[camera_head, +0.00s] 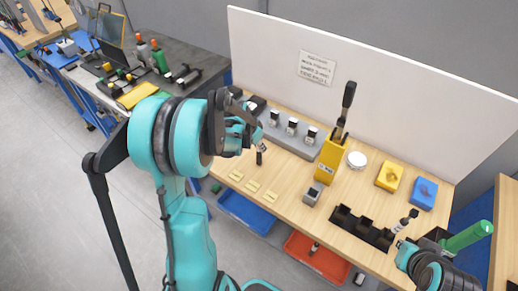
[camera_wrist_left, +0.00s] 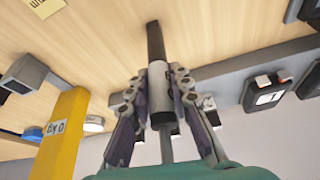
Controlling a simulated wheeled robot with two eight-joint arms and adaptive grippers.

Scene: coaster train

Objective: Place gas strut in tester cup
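My left gripper (camera_head: 248,137) is above the table, in front of the grey tester rail. It is shut on a gas strut (camera_head: 260,155), whose dark end points down in the head view. In the left wrist view, the fingers (camera_wrist_left: 157,88) close on both sides of the strut (camera_wrist_left: 155,42), with its black end ahead and a silver rod behind. The grey rail (camera_head: 283,138) carries several dark units with white displays; cup openings cannot be made out. My right gripper (camera_head: 402,248) is low at the right, near the black tray; its fingers are too small to judge.
A yellow bin (camera_head: 329,168) holds tall black parts. A small grey box (camera_head: 312,195) and slotted black tray (camera_head: 346,222) stand in front. A white round dish (camera_head: 357,159), yellow block (camera_head: 390,177) and blue block (camera_head: 423,193) lie right. A white panel (camera_head: 390,85) closes the back.

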